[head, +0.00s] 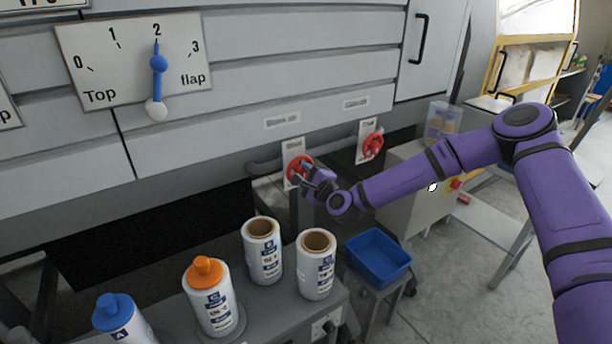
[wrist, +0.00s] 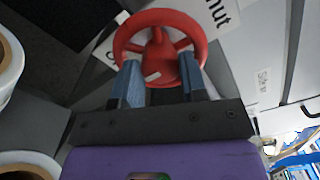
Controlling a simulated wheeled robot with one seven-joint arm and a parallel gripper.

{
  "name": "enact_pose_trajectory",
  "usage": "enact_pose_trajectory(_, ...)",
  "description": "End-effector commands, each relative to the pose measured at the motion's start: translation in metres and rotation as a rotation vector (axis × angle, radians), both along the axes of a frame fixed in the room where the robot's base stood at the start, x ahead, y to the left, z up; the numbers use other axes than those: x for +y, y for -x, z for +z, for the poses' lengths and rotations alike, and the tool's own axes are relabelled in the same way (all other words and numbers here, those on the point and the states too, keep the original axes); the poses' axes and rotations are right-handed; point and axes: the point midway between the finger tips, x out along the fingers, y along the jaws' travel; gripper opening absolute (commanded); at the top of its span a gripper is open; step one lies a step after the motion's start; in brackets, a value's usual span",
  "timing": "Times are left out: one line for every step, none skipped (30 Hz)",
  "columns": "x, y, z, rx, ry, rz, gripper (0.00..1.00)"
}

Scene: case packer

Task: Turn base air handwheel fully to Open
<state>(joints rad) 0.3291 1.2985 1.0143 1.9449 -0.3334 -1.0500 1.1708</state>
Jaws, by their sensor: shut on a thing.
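A red handwheel (head: 294,172) is mounted on a white plate under the machine's grey panels. It also shows in the wrist view (wrist: 162,17), where the plate behind it carries partly hidden lettering ending in "hut" (wrist: 214,10). My gripper (head: 306,174) is at this left handwheel. In the wrist view my gripper's two blue-grey fingers (wrist: 160,82) reach up to the lower part of the wheel and are shut on it, one on each side. A second red handwheel (head: 373,146) sits on its own plate farther right. I cannot read which wheel is the base air one.
White bottles and rolls stand on a grey bench (head: 268,303) in front, below my gripper. A blue bin (head: 378,257) is on a stand to their right. A "Top flap" dial (head: 135,65) points at 2. A grey box with a red button (head: 455,184) stands behind my arm.

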Motion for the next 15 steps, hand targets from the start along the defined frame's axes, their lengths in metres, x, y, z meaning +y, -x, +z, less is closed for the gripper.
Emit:
enact_pose_trajectory(-0.0009,-0.0001,-0.0012,0.005,-0.004,-0.001,0.16)
enact_pose_trajectory(-0.0009,-0.0001,-0.0012,0.007,-0.006,-0.001,0.16)
enact_pose_trajectory(-0.0008,-0.0001,-0.0011,0.008,-0.009,-0.001,0.16)
enact_pose_trajectory(-0.0008,-0.0001,-0.0011,0.009,-0.010,-0.001,0.16)
enact_pose_trajectory(-0.0007,0.0000,-0.0011,0.009,-0.011,-0.001,0.16)
enact_pose_trajectory(-0.0007,0.0000,-0.0011,0.010,-0.011,-0.001,0.16)
enact_pose_trajectory(-0.0007,0.0000,-0.0011,0.010,-0.011,-0.001,0.16)
enact_pose_trajectory(-0.0007,0.0000,-0.0011,0.010,-0.011,-0.001,0.16)
enact_pose_trajectory(-0.0007,0.0000,-0.0011,0.010,-0.011,-0.001,0.16)
enact_pose_trajectory(-0.0007,0.0000,-0.0012,0.011,-0.011,-0.001,0.16)
enact_pose_trajectory(-0.0007,0.0000,-0.0012,0.011,-0.011,-0.001,0.16)
enact_pose_trajectory(-0.0007,0.0000,-0.0012,0.011,-0.011,-0.001,0.16)
enact_pose_trajectory(-0.0007,0.0000,-0.0012,0.011,-0.011,-0.001,0.16)
enact_pose_trajectory(-0.0007,0.0000,-0.0012,0.011,-0.011,-0.001,0.16)
enact_pose_trajectory(-0.0007,0.0000,-0.0012,0.011,-0.011,-0.001,0.44)
